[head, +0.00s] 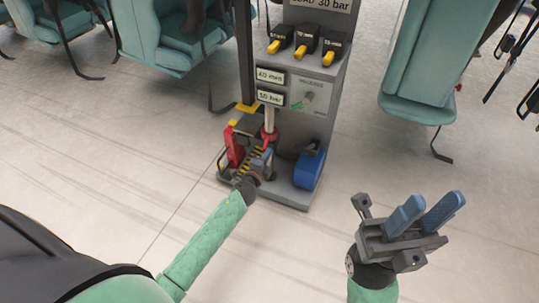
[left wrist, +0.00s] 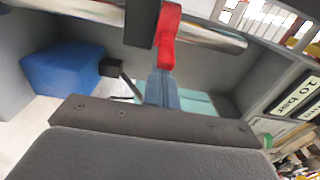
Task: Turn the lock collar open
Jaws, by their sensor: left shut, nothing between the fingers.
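The lock collar appears to be the red piece (head: 269,136) around the upright silver rod of the grey stand. In the left wrist view a red lever-like part (left wrist: 168,38) sits on the shiny rod (left wrist: 215,33). My left gripper (head: 264,160) is low at the stand, just below the red piece. Its blue fingers (left wrist: 160,92) are shut together and empty, with the tips close to the lower end of the red part; I cannot tell whether they touch. My right gripper (head: 436,200) is open and empty, out over the floor at the right.
The grey stand (head: 319,95) carries yellow-tipped levers and labels. A blue box (head: 309,168) is at its lower right, also in the left wrist view (left wrist: 62,72). A red block (head: 234,147) and yellow-black striped part are left. Teal seats (head: 420,65) stand behind; front floor is clear.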

